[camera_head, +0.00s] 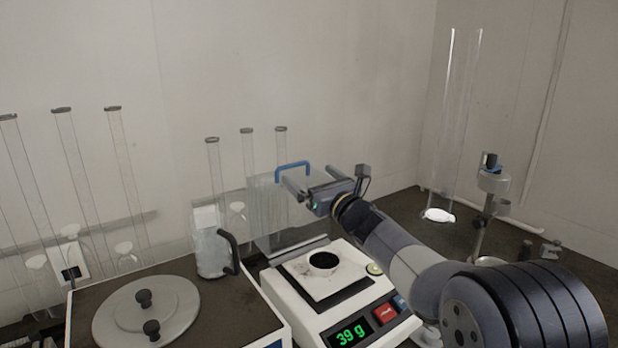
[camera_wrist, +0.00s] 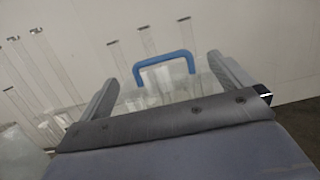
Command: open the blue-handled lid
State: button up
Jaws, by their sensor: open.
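The blue handle (camera_head: 292,166) stands up as an arch on top of the clear lid (camera_head: 268,208), a transparent box-like cover behind the scale. In the wrist view the blue handle (camera_wrist: 164,66) shows ahead, between my two fingers and closer to the left one. My gripper (camera_head: 288,187) is open and empty, with its fingers pointing left toward the handle. In the wrist view my gripper (camera_wrist: 163,72) has its fingers spread wide on either side of the handle. Whether a finger touches the handle cannot be told.
A scale (camera_head: 335,285) reading 39 g stands in front of the lid, below my arm. A round grey cover with knobs (camera_head: 147,312) sits at lower left. A jug with a dark handle (camera_head: 210,250) stands left of the lid. Tall glass tubes (camera_head: 455,120) stand around.

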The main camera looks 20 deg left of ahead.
jog(key=b+v, duration=0.2)
jog(key=v, duration=0.6)
jog(key=shift+s+d, duration=0.2)
jog(key=shift+d, duration=0.1)
jog(key=shift+w+a, duration=0.1)
jog(key=p+x, duration=0.4)
jog(key=x, duration=0.7)
jog(key=shift+a+f, duration=0.1)
jog(key=shift+f, duration=0.1)
